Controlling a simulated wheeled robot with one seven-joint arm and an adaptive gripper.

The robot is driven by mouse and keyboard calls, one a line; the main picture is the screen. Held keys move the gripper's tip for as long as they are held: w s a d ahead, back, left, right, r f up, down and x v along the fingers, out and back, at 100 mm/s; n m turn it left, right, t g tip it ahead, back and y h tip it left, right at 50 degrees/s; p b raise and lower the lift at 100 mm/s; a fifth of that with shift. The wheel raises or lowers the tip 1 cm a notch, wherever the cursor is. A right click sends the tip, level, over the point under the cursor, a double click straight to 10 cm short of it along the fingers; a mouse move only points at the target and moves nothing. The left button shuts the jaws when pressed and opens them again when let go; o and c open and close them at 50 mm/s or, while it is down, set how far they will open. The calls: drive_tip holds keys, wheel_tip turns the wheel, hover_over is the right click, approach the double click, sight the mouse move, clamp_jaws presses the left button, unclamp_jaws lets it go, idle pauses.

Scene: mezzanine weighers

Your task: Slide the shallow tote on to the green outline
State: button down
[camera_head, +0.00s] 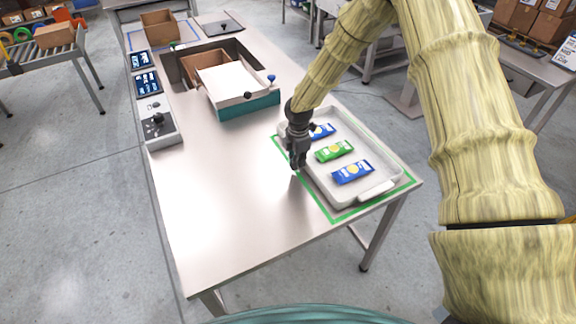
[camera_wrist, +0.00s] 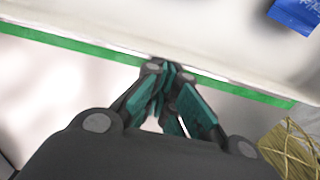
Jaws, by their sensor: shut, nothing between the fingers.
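The shallow tote (camera_head: 377,190) is a pale, low tray at the right front of the table, holding two blue packets and one green packet. The green outline (camera_head: 345,214) shows on the table along its left, front and right front sides. The tote appears to lie largely inside the outline; its far edge is partly hidden by my arm. My gripper (camera_head: 298,166) is shut and empty, pointing down beside the tote's left side. In the wrist view the fingertips (camera_wrist: 160,66) are at the green strip (camera_wrist: 75,43), close to the tote wall (camera_wrist: 130,35); whether they touch cannot be told.
A white-topped teal box (camera_head: 250,104) with a blue knob stands behind, near a table recess. A control panel (camera_head: 158,124) and screens line the left edge. A cardboard box (camera_head: 160,25) sits at the far end. The table's front left is clear.

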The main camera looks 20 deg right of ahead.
sight(287, 175)
idle(0.4)
drive_tip(key=shift+s+a, duration=0.1)
drive_tip(key=shift+a, duration=0.45)
drive_tip(key=a, duration=0.2)
drive_tip(key=shift+s+a, duration=0.25)
drive_tip(key=shift+a, duration=0.15)
wheel_tip(287, 175, up, 10)
drive_tip(key=b, duration=0.3)
